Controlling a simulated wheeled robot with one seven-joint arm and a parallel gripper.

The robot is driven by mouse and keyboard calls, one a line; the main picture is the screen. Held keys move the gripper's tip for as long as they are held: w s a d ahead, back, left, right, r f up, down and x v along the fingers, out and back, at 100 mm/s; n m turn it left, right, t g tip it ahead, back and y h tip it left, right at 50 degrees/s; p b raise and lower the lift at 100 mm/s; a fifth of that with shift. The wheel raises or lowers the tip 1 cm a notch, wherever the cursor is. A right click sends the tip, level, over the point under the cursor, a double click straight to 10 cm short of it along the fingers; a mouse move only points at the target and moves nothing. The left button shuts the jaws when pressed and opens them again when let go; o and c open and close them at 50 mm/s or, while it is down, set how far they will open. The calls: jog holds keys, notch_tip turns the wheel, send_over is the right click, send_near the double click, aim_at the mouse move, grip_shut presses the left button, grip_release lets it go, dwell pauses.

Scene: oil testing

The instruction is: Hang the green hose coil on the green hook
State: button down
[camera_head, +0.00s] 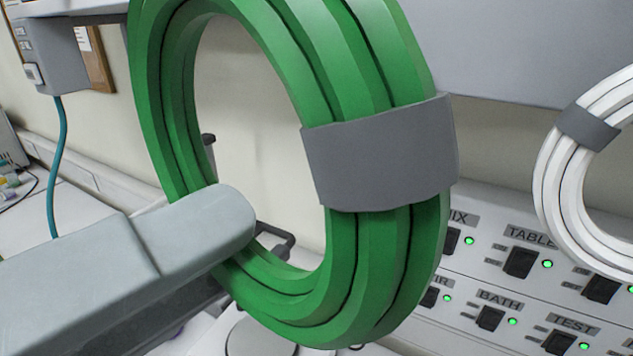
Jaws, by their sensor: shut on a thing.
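The green hose coil (400,235) fills the middle of the head view, very close, standing upright and slightly tilted, with a wide grey band (382,153) around its right side. My gripper (225,235) comes in from the lower left. One grey finger passes in front of the coil's lower left side, and the coil is held between the jaws; the other finger is mostly hidden behind and below. The green hook cannot be made out in this view.
A white hose coil (553,180) with a grey band hangs at the right edge. A switch panel (480,285) with several black switches and green lights stands behind at lower right. A grey box (50,55) with a teal cable (58,150) is on the wall at upper left.

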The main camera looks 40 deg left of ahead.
jog(key=w+a+f, duration=0.1)
jog(key=w+a, duration=0.1)
jog(key=w, duration=0.8)
jog(key=shift+a+f, duration=0.15)
jog(key=shift+f, duration=0.2)
dwell(0.8)
dwell(0.7)
jog(key=c, duration=1.2)
grip_release()
jog(key=shift+o, duration=0.2)
jog(key=shift+s+f+b, duration=0.1)
jog(key=shift+b, duration=0.2)
